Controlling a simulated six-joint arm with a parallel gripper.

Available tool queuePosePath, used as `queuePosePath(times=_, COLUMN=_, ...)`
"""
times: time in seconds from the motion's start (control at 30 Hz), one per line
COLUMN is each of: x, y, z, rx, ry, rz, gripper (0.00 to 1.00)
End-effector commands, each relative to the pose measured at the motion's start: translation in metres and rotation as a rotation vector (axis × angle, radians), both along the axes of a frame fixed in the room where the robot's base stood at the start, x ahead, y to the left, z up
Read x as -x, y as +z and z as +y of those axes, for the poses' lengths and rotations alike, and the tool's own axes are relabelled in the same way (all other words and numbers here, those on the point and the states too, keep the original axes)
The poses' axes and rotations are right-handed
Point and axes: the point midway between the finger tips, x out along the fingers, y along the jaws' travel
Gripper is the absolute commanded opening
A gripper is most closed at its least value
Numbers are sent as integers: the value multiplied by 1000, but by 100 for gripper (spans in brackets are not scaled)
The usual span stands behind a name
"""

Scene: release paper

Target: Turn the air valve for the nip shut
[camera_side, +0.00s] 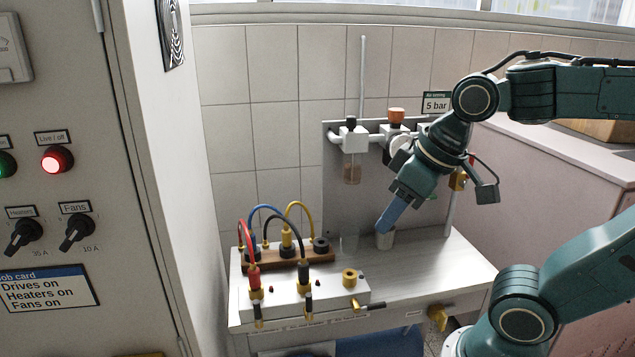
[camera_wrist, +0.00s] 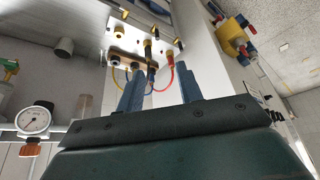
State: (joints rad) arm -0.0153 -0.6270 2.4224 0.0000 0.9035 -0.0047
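A white valve block (camera_side: 300,289) stands on the bench in the side view, with a red hose (camera_side: 245,245) and a black hose (camera_side: 290,222) plugged into its top. Its front carries a left lever (camera_side: 258,316) and a middle lever (camera_side: 308,304), both hanging down. A right lever (camera_side: 372,306) with a brass body points sideways to the right. The labels below are too small to read, so I cannot tell which valve is the nip's. My gripper (camera_side: 383,226) is above the bench, right of the block. In the wrist view its blue fingers (camera_wrist: 160,78) are apart and empty.
Behind are an air unit with an orange knob (camera_side: 397,115) and a gauge (camera_wrist: 35,120). A grey cabinet (camera_side: 60,130) borders the left. Bare bench lies right of the block.

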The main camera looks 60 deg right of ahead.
Motion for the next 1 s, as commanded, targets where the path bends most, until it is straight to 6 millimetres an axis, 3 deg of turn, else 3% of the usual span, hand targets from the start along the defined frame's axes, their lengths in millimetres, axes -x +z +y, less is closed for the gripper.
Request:
queuePosePath(times=0.27, x=-50, y=2, z=7, rx=5, ry=33, rz=86, gripper=36)
queuePosePath(times=0.53, x=-101, y=-9, z=17, rx=12, ry=64, rz=167, gripper=36)
queuePosePath(times=1.0, x=-187, y=-59, z=40, rx=27, ry=121, rz=309, gripper=36)
